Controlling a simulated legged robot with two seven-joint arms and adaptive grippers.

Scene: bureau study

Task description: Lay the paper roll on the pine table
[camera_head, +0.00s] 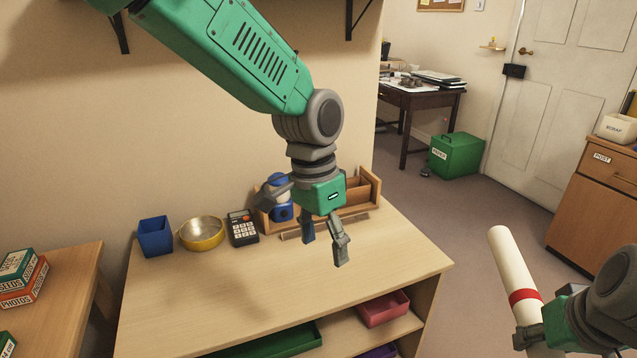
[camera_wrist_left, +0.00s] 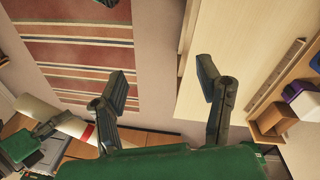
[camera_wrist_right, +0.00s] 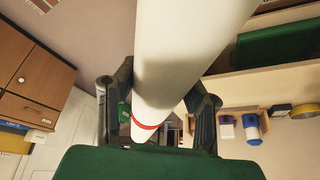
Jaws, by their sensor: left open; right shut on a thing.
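The paper roll (camera_head: 510,262) is a long white tube with a red band, at the right of the head view. My right gripper (camera_head: 535,338) is shut on it near the band, holding it raised and tilted off the table's right side. The roll (camera_wrist_right: 195,40) fills the middle of the right wrist view between the fingers. The light wooden table in the centre, which looks like the pine table (camera_head: 270,290), has a bare front top. My left gripper (camera_head: 325,243) is open and empty above the table's back right part. The left wrist view shows the roll (camera_wrist_left: 40,112) at its left.
A blue bin (camera_head: 155,238), a yellow-rimmed bowl (camera_head: 202,234), a calculator (camera_head: 242,228), a blue-and-white object (camera_head: 280,205) and a wooden organizer (camera_head: 357,196) line the table's back. Below are a green tray (camera_head: 275,343) and a red tray (camera_head: 384,308). A wooden cabinet (camera_head: 597,205) stands right.

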